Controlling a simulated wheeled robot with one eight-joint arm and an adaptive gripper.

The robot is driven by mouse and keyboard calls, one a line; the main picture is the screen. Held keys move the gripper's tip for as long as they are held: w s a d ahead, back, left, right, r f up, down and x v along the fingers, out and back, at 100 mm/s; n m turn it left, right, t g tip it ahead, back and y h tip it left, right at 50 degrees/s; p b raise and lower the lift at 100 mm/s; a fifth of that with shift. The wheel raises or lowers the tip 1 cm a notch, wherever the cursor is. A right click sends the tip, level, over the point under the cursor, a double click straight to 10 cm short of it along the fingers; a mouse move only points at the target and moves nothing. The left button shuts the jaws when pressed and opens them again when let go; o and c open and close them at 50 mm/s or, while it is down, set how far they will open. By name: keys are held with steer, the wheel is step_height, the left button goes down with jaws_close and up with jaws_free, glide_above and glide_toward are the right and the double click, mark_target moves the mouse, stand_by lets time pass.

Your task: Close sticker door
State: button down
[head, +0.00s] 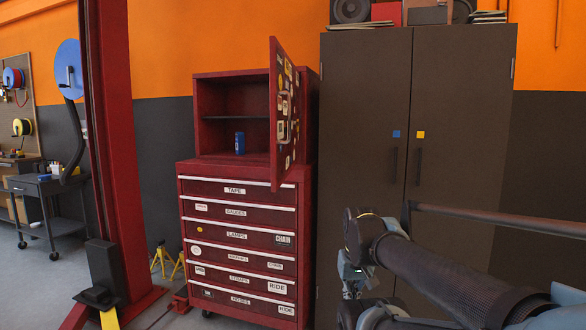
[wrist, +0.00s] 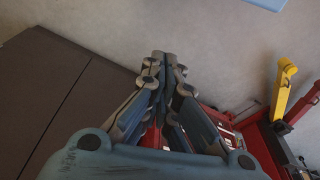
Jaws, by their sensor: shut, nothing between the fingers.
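The sticker door (head: 285,110) is a red cabinet door covered in stickers. It stands open, swung out toward me from the right side of the red upper cabinet (head: 208,110). Inside the cabinet is a dark shelf, with a blue can (head: 240,143) on its floor. My arm reaches in from the lower right in the head view, to the right of the door and apart from it. In the wrist view my gripper (wrist: 165,58) is shut, its fingertips together and empty. The door cannot be made out in the wrist view.
A red drawer chest (head: 236,240) with labelled drawers stands under the cabinet. A tall dark two-door locker (head: 365,130) stands close on the right. A red lift post (head: 115,150) rises at left, with a tool cart (head: 48,190) beyond it.

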steer(key=w+a+r+m+y, duration=0.3)
steer(key=r+m, duration=0.4)
steer(key=r, duration=0.7)
steer(key=w+r+m+y, duration=0.3)
steer(key=w+r+m, duration=0.3)
steer(key=r, duration=0.8)
steer(key=w+a+r+m+y, duration=0.3)
steer(key=r+m, duration=0.4)
steer(key=r, duration=0.6)
glide_toward(280, 177)
steer(key=shift+g, duration=0.3)
steer(key=shift+x, duration=2.3)
steer(key=shift+r, duration=0.1)
steer(key=shift+a, duration=0.15)
